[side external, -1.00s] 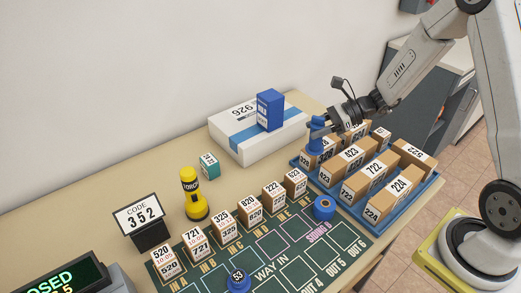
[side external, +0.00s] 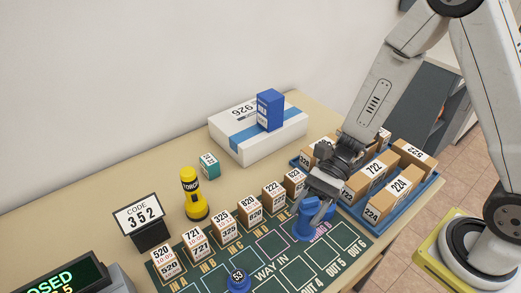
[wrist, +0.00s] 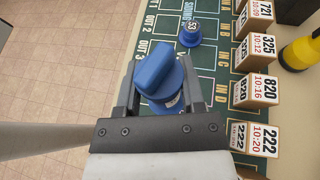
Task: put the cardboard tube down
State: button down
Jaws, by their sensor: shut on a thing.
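No cardboard tube can be made out in either view. My gripper (side external: 316,203) is shut on a blue piece (side external: 312,212) with a flat upright handle, low over the green mat (side external: 283,284) near its back right part. In the wrist view, the blue piece (wrist: 153,66) sits between the two dark fingers of my gripper (wrist: 160,86). A rounder blue part shows below the handle. The blue ring seen earlier at this spot is covered, and I cannot tell whether the held piece touches it.
A blue round piece marked 53 (side external: 238,279) stands on the mat. Several numbered cartons, including 820 (side external: 249,212), line the mat's back edge. A blue tray (side external: 372,222) of cartons lies right. A yellow torch (side external: 194,195) and white parcel (side external: 243,149) stand behind.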

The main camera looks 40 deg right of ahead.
aim_at(304, 231)
jog(key=shift+f, duration=2.25)
jog(key=shift+f, duration=0.1)
jog(key=shift+f, duration=1.65)
jog(key=shift+f, duration=0.1)
jog(key=shift+c, duration=1)
grip_release()
jog(key=shift+v, duration=6.1)
jog(key=shift+a, duration=0.1)
